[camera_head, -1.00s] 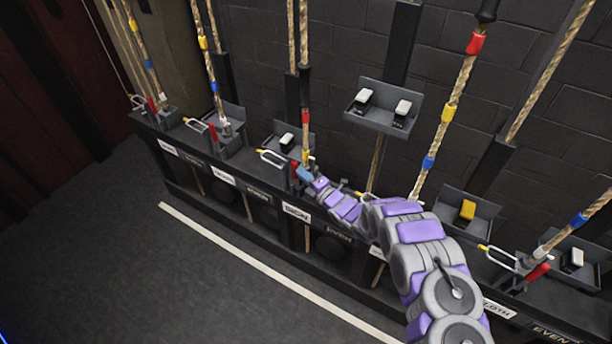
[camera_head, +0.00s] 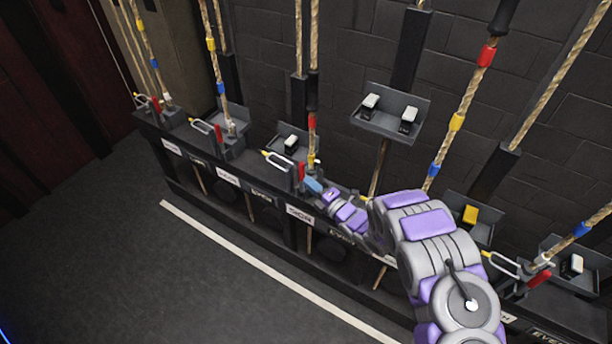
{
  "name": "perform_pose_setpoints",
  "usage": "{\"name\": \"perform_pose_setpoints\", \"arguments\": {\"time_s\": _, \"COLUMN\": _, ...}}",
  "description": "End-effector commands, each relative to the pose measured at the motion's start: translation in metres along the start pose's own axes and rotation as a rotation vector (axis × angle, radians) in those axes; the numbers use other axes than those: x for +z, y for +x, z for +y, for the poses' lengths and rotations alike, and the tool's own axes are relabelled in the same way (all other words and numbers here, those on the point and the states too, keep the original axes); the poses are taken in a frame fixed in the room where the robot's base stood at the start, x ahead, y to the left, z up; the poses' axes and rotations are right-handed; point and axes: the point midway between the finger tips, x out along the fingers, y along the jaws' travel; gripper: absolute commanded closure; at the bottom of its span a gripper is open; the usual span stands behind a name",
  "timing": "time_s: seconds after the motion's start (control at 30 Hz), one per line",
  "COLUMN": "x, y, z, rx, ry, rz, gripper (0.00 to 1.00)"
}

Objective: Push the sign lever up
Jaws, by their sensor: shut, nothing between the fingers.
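The SIGN label (camera_head: 300,216) is on the front of the long black rail. Above it stands the sign lever (camera_head: 302,172), a short red handle that looks roughly upright, at the foot of a rope. My gripper (camera_head: 312,186) is the small blue tip at the end of my purple and grey arm. It is shut and empty, close beside the red handle on its right. I cannot tell whether it touches the handle. My arm hides part of the rail to the right.
A wire loop with a yellow tip (camera_head: 278,161) sits just left of the lever. Other red levers stand along the rail (camera_head: 218,134). A shelf with two white switches (camera_head: 390,118) is above right. Ropes rise behind the rail, and the floor in front (camera_head: 130,255) is clear.

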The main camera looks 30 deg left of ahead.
Motion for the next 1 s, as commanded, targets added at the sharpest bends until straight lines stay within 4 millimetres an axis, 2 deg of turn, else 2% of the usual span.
{"name": "perform_pose_setpoints", "arguments": {"time_s": 0.1, "x": -0.007, "y": -0.016, "z": 0.002, "rx": -0.007, "ry": 0.001, "rz": -0.004, "gripper": 1.0}}
{"name": "perform_pose_setpoints", "arguments": {"time_s": 0.6, "x": -0.043, "y": -0.072, "z": 0.01, "rx": -0.01, "ry": 0.001, "rz": -0.004, "gripper": 1.0}}
{"name": "perform_pose_setpoints", "arguments": {"time_s": 0.8, "x": -0.047, "y": -0.082, "z": 0.013, "rx": -0.005, "ry": 0.002, "rz": -0.005, "gripper": 1.0}}
{"name": "perform_pose_setpoints", "arguments": {"time_s": 1.0, "x": -0.048, "y": -0.081, "z": 0.013, "rx": -0.006, "ry": 0.001, "rz": -0.004, "gripper": 1.0}}
